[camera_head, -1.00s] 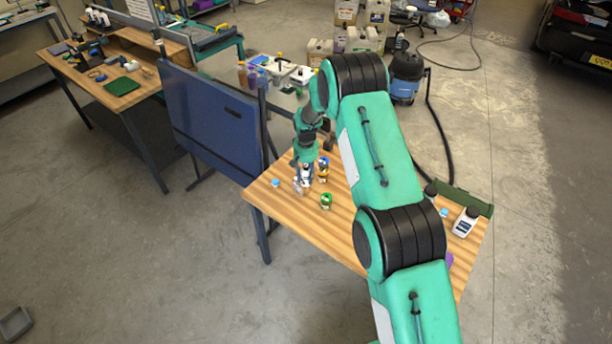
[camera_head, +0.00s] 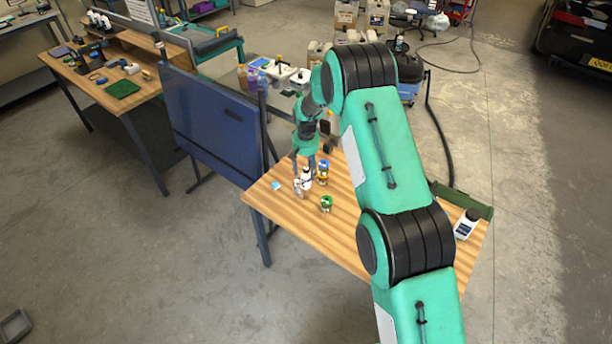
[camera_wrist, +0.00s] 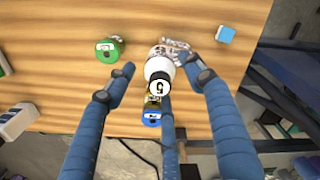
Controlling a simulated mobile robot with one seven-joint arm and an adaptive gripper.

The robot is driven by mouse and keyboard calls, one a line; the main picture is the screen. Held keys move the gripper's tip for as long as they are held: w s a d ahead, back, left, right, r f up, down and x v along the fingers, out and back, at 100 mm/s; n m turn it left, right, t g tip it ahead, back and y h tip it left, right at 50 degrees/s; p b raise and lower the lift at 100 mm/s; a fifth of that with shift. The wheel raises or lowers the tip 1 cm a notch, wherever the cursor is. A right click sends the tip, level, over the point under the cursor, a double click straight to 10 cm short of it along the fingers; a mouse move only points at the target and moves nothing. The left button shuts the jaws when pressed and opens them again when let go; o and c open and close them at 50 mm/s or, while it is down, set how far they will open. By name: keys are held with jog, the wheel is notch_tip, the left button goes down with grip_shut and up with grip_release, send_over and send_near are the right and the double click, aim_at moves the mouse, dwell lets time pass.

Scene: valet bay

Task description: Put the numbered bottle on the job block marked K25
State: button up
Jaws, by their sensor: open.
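The numbered bottle (camera_wrist: 159,71) has a white body and a cap marked 5. It stands upright between the spread fingers of my gripper (camera_wrist: 157,64) in the wrist view, with a gap on each side. In the head view the bottle (camera_head: 307,178) stands near the table's left end, below my gripper (camera_head: 307,162). My gripper is open and empty. A pale, clear-looking item (camera_wrist: 172,50) is right beside or under the bottle; I cannot tell which. No K25 mark is readable, so I cannot tell which thing is that job block.
A green-topped item (camera_wrist: 108,48) and a blue-topped item (camera_wrist: 152,118) stand close to the bottle. A light blue cube (camera_wrist: 226,34) lies on the wooden table (camera_head: 345,235). A blue panel (camera_head: 215,120) rises behind the left end.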

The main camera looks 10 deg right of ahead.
jog(key=shift+r, duration=3.5)
